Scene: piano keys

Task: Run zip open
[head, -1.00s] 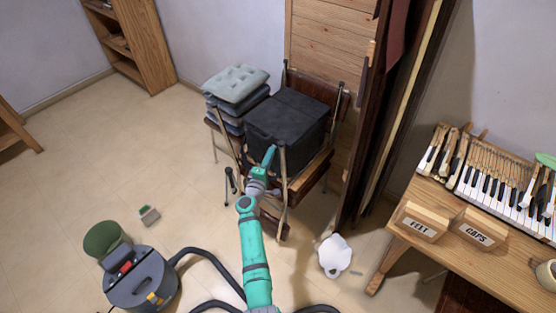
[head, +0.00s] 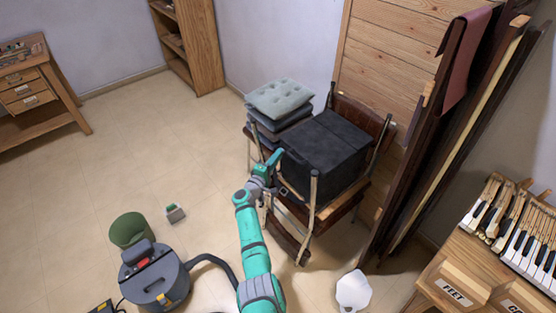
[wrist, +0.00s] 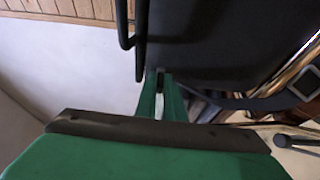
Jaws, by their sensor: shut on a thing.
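A black soft case (head: 328,147) with a flat top sits on a stacked wooden chair; its dark side fills the top right of the wrist view (wrist: 220,45). My gripper (head: 277,155) is at the case's left corner, near the top edge. In the wrist view its green fingers (wrist: 160,74) are close together at the case's edge, with a small dark piece between the tips. This looks like the zip pull (wrist: 160,70), too small to make out clearly. The zip line and any gap cannot be made out.
Folded grey cushions (head: 281,98) are stacked just behind the gripper. Chair legs (head: 313,190) rise close to the case. A vacuum cleaner (head: 154,278) and green bin (head: 131,230) stand at lower left. The left floor is mostly clear.

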